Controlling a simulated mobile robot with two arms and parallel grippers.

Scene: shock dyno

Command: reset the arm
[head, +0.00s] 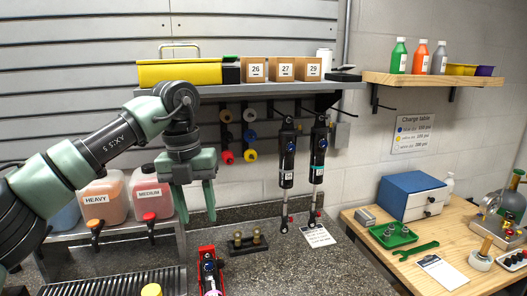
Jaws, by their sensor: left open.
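My left arm (105,141) comes in from the left, rises to an elbow and bends down at the wrist. My left gripper (195,203) points down with its two green fingers apart and nothing between them. It hangs in front of the wall, just right of the jug labelled MEDIUM (149,197). My right gripper does not show.
Two black shock absorbers (287,165) (318,160) hang below the shelf (260,88). A red clamp (207,256) holding a dark part stands on the speckled counter (290,265). A wooden bench (375,245) at right carries a blue drawer box (410,193) and a green tray (393,236).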

